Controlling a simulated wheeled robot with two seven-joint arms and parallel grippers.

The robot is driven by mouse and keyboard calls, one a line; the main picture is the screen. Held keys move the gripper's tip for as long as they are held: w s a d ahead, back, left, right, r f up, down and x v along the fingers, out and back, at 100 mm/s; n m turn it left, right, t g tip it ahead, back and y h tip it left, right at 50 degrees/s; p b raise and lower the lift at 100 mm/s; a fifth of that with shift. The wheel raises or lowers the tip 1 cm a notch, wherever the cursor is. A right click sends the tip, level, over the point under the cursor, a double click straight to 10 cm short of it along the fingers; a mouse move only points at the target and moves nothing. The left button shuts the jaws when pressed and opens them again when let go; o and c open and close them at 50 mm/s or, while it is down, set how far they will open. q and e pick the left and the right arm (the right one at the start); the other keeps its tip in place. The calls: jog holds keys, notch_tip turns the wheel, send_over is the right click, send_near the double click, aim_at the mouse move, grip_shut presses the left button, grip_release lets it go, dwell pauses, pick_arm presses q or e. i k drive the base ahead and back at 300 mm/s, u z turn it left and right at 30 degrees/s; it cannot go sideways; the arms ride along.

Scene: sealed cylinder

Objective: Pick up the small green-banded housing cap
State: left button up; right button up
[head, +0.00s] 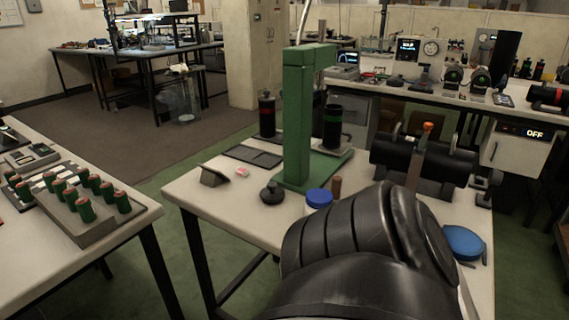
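A similar black cylinder with a red band (267,115) stands left of the column. A large black arm link of mine fills the lower middle and hides part of the table. Neither gripper shows.
The white worktable (230,215) also bears a dark round knob-like part (271,194), a blue lid (319,198), a blue disc (464,242) and a horizontal black cylinder (420,160). A left table holds a rack (85,215) of green cylinders with orange tops. Green floor separates the tables.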

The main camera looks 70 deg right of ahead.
aim_at(272, 193)
jog(key=i, duration=1.1)
jog(key=z, duration=4.85)
jog(key=k, duration=0.2)
jog(key=u, duration=1.15)
jog(key=i, duration=0.4)
jog(key=z, duration=1.85)
